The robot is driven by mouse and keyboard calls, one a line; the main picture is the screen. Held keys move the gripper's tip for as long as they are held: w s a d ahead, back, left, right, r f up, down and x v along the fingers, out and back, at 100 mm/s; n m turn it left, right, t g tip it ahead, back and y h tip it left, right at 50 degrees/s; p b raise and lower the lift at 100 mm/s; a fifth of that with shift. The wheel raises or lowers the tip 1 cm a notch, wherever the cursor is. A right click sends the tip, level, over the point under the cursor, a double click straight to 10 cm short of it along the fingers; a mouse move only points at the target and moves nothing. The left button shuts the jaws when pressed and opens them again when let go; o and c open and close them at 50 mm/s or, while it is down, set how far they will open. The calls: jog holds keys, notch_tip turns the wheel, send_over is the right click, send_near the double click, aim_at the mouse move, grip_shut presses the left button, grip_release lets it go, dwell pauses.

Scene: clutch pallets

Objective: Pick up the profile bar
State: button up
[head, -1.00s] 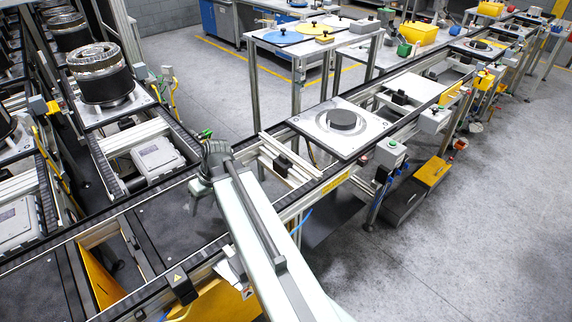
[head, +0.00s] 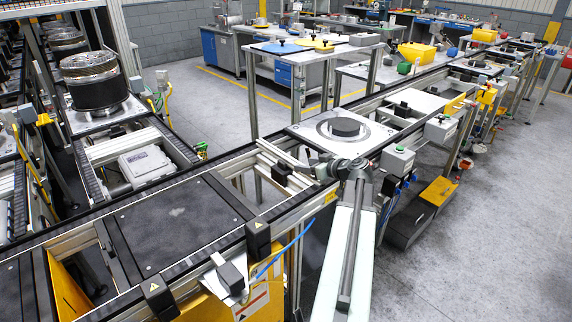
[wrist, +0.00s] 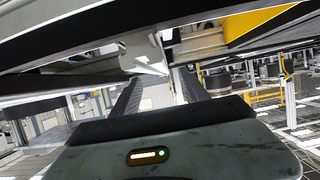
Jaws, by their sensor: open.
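Pale metal profile bars (head: 281,152) lie side by side across the conveyor frame in the head view, just left of the square plate with the dark disc. I cannot tell which single bar the task means. My gripper (head: 350,168) is at the far end of my arm in the head view, to the right of the bars and in front of the plate. Its fingers are too small to make out there. In the wrist view the two dark ridged jaws of my gripper (wrist: 159,92) stand apart with nothing seen between them. No bar can be made out for certain in the wrist view.
The square plate (head: 371,137) carries a dark disc (head: 345,127). A small dark block (head: 281,172) sits by the bars. A dark flat panel (head: 175,222) fills the conveyor to the left. Grey floor (head: 480,250) is open at the right.

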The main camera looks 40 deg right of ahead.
aim_at(298, 163)
jog(key=b+x, duration=0.2)
jog(key=x, duration=0.3)
jog(key=shift+w+d+f, duration=0.15)
jog(key=shift+w+f, duration=0.1)
jog(key=shift+f, duration=0.05)
jog(key=shift+r, duration=0.15)
grip_shut()
